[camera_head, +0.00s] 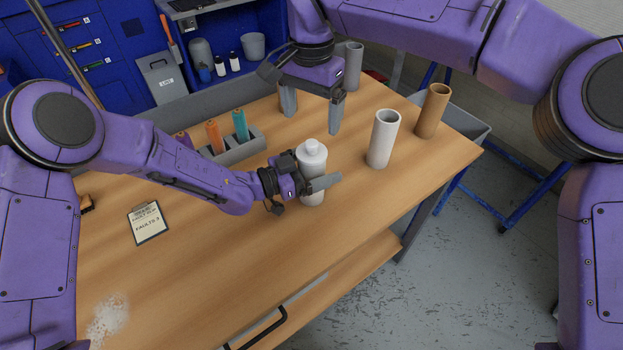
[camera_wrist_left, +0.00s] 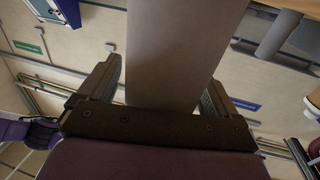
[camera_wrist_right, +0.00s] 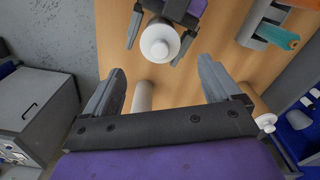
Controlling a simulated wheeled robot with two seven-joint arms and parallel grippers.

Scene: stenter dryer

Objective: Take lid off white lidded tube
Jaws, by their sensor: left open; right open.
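The white lidded tube (camera_head: 312,162) stands upright on the wooden table, its knobbed lid (camera_head: 312,148) on top. The right wrist view shows the lid (camera_wrist_right: 160,40) from above. My left gripper (camera_head: 318,184) is open around the tube's body, with one finger on its near side and the other largely hidden. In the left wrist view the tube's body (camera_wrist_left: 180,50) fills the space between the fingers; contact cannot be told. My right gripper (camera_head: 312,108) is open and empty, pointing down above the table behind the tube.
A white open tube (camera_head: 383,138) and a brown tube (camera_head: 433,110) stand to the right. A grey tube (camera_head: 353,64) stands behind my right gripper. A grey rack (camera_head: 240,150) with coloured cones is at the left. A clipboard (camera_head: 148,223) lies at front left; the front table is mostly clear.

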